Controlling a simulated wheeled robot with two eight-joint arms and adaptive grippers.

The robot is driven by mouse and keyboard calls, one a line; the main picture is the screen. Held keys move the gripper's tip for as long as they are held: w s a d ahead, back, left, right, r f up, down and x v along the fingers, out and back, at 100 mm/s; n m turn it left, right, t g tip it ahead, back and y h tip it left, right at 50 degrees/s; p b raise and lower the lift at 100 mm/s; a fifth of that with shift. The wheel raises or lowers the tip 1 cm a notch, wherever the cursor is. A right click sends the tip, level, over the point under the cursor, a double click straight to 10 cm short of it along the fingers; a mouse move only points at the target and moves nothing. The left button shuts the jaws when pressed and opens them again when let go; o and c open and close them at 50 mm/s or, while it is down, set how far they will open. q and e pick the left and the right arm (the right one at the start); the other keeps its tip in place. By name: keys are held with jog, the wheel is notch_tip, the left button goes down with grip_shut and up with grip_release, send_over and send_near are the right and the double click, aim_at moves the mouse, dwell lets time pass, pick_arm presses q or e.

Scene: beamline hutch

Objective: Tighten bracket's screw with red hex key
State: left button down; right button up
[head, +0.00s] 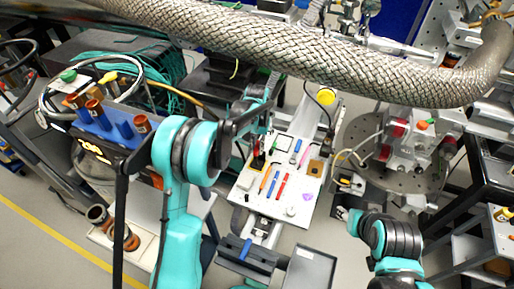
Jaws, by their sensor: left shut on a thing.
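A white tool board (245,184) lies in the middle of the head view. A slim red tool (283,187), perhaps the red hex key, lies on it beside a blue one (273,183) and an orange one (266,180). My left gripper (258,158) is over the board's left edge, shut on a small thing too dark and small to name. My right gripper (343,214) is low, just right of the board and apart from it; its finger opening is too small to judge. I cannot make out the bracket or its screw for certain.
A thick braided hose (300,48) crosses the top. A round perforated plate (360,130) with metal fixtures stands at right. A holder with blue and copper cylinders (110,125) is at left. A grey tray (310,268) is at the front; floor shows at lower left.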

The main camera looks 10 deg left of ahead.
dwell(0.3)
pick_arm(q)
jog(key=m, duration=0.4)
dwell(0.3)
jog(key=shift+m+b, duration=0.4)
jog(key=shift+m, duration=1.6)
jog(key=m, duration=0.3)
